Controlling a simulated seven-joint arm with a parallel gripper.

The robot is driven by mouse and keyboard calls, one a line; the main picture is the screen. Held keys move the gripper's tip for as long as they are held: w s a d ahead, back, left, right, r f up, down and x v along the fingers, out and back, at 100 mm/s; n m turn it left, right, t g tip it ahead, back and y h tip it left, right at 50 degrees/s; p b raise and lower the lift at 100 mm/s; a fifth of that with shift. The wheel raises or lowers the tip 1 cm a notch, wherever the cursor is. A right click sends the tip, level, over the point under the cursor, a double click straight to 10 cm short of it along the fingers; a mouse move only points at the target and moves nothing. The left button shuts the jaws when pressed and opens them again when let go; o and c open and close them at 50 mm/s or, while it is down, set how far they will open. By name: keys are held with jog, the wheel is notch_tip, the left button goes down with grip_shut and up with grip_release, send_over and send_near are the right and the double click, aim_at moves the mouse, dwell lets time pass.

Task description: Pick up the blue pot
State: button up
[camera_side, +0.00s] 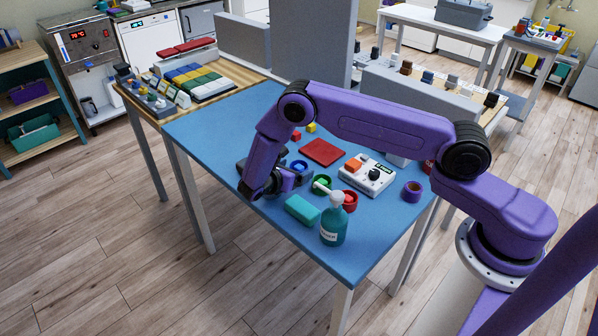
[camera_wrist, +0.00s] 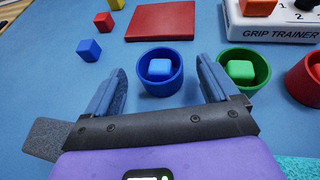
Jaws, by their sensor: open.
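The blue pot (camera_wrist: 160,89) is a short round cup with a blue cube (camera_wrist: 160,68) inside. It stands upright on the blue table top. In the wrist view it sits centrally, just beyond and between the fingertips of my gripper (camera_wrist: 161,66). In that view the fingers are spread wide, one to each side of the pot, with nothing between them clearly held. In the side view the pot (camera_side: 306,166) is small, next to my gripper (camera_side: 292,180), which hangs low over the table's left front edge. Contact with the pot cannot be made out.
A green pot (camera_wrist: 264,84) with a green cube stands close on the right, then a red pot (camera_wrist: 302,88). A red mat (camera_wrist: 160,20) and the grip trainer (camera_wrist: 292,32) lie beyond. Loose cubes lie left. A pump bottle (camera_side: 333,228) and teal block (camera_side: 302,209) stand nearer the front.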

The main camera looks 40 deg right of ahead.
jog(key=shift+d+f, duration=0.15)
jog(key=shift+d, duration=0.1)
jog(key=c, duration=1.2)
